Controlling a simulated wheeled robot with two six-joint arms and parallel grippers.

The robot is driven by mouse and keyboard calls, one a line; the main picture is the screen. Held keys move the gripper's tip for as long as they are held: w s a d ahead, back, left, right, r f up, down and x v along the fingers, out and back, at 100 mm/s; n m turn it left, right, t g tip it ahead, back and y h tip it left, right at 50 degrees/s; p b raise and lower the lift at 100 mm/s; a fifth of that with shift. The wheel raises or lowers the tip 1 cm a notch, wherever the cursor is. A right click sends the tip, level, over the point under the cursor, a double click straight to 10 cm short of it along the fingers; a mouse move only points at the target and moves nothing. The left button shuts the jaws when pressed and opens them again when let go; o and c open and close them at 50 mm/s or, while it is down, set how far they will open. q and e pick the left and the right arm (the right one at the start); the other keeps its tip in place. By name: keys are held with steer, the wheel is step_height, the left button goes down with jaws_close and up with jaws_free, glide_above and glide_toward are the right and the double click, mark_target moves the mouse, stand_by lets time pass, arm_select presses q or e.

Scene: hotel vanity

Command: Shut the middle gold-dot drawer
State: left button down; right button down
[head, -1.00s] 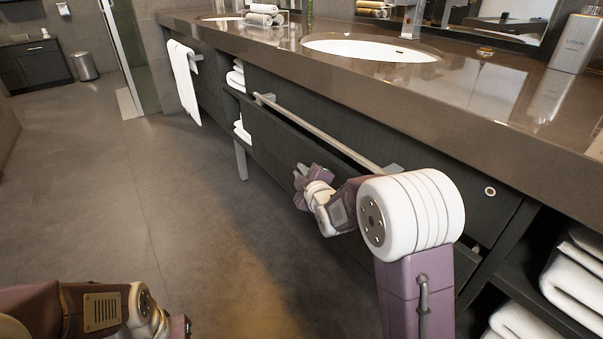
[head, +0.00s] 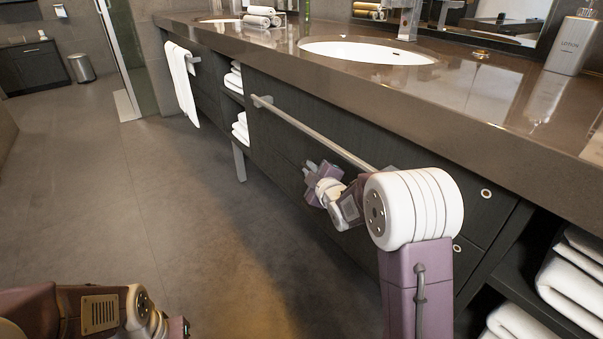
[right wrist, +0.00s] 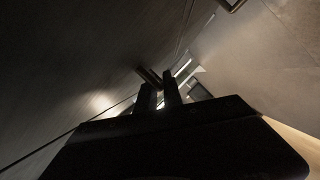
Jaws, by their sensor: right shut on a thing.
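The dark middle drawer front (head: 283,141) runs along the vanity below the counter and now looks flush with the cabinet. One small pale-gold dot (head: 486,193) shows on the upper panel at right; another dot (head: 456,248) shows lower, beside my arm. A long metal rail (head: 318,136) runs along the front. My right gripper (head: 315,170) is below the rail, close to the drawer front. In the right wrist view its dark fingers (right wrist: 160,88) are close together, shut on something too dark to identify. My left gripper (head: 182,326) is low at left, away from the vanity; its jaw opening is unclear.
The brown counter (head: 420,115) overhangs the front, with a sink (head: 365,50) and a lotion bottle (head: 572,42). Folded towels (head: 575,275) fill the open shelf at right. A towel (head: 184,84) hangs at far left. The floor (head: 110,210) at left is clear.

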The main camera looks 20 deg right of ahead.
steer(key=shift+d+f, duration=0.15)
steer(key=shift+d, duration=0.05)
steer(key=c, duration=1.8)
jaws_free()
steer(key=shift+d, duration=0.1)
steer(key=shift+s+r+p, duration=0.2)
steer(key=shift+s+p, duration=0.15)
steer(key=p+v, duration=0.3)
steer(key=v, duration=0.5)
steer(key=shift+s, duration=0.2)
